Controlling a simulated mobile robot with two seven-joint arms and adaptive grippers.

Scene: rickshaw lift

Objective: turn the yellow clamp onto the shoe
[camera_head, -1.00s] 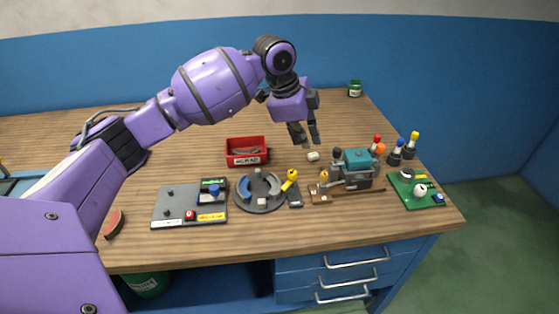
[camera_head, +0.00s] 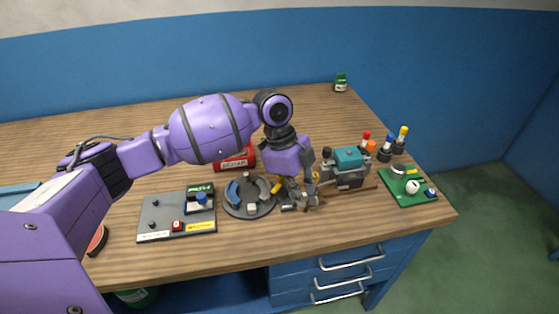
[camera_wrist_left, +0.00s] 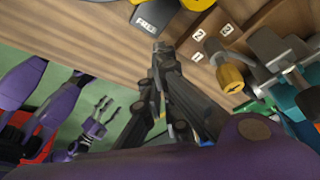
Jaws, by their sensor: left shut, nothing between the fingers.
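The yellow clamp (camera_head: 277,187) is at the right edge of the round grey fixture (camera_head: 238,212), partly hidden by my left gripper. In the left wrist view its yellow part (camera_wrist_left: 178,4) is cut off at the top edge, beside a dark block (camera_wrist_left: 153,17) with a partly readable label. Curved shoes stand on the fixture, a blue one (camera_head: 231,191) at the left and a grey one at the right. My left gripper (camera_head: 301,203) is shut and empty, just right of the clamp; contact cannot be told. My right gripper (camera_wrist_left: 106,109) looks open in the left wrist view.
A teal-topped machine (camera_head: 348,158) stands close right of my left gripper. A numbered wooden block (camera_wrist_left: 205,35) and a brass knob (camera_wrist_left: 229,78) are near the fingers. A grey board (camera_head: 160,215) lies left, a green board (camera_head: 405,196) right, a red bin (camera_head: 235,163) behind.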

